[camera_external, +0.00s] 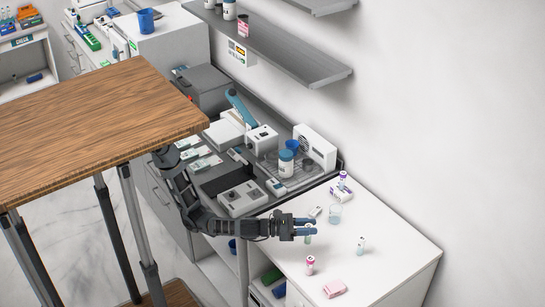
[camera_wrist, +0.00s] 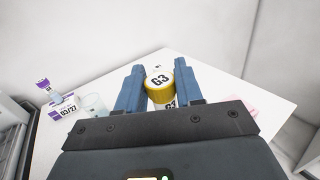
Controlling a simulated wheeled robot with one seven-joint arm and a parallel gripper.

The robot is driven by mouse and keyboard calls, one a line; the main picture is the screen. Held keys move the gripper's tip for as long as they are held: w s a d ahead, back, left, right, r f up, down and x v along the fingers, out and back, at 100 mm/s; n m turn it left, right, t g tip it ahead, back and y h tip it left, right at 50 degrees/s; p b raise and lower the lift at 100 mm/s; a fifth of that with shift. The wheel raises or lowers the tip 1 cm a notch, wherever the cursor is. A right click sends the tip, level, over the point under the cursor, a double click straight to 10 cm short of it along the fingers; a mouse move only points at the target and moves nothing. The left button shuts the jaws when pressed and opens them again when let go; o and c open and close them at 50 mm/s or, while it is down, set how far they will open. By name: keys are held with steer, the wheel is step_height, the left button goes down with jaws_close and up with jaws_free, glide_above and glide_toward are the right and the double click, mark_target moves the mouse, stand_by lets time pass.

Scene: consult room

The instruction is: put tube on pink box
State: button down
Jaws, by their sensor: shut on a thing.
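My gripper (camera_external: 311,228) is over the white counter, with its blue fingers shut on a small tube. In the outside view only a small part of the tube (camera_external: 308,238) shows below the fingers. The pink box (camera_external: 334,288) lies flat near the counter's front edge, apart from the gripper. It shows partly at the right in the wrist view (camera_wrist: 266,105).
A pink-labelled bottle (camera_external: 310,265) stands between gripper and pink box. A white bottle (camera_external: 361,244) stands to the right. A clear beaker (camera_external: 335,214) and a purple-and-white box (camera_external: 341,194) are behind. The counter's right side is clear.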

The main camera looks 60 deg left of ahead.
steer(key=s+d+r+b, duration=0.25)
steer(key=s+d, duration=0.35)
steer(key=d, duration=0.4)
steer(key=s+d+r+b, duration=0.1)
steer(key=s+d+b, duration=0.2)
steer(key=s+d, duration=0.45)
steer(key=shift+w+f, duration=1.8)
steer(key=shift+w, duration=0.3)
steer(key=shift+w+f, duration=1.85)
steer(key=shift+w, duration=0.3)
steer(key=shift+w+f, duration=1.8)
steer(key=shift+w, duration=0.3)
steer(key=c, duration=0.7)
jaws_free()
steer(key=shift+f, duration=0.1)
steer(key=shift+c, duration=0.2)
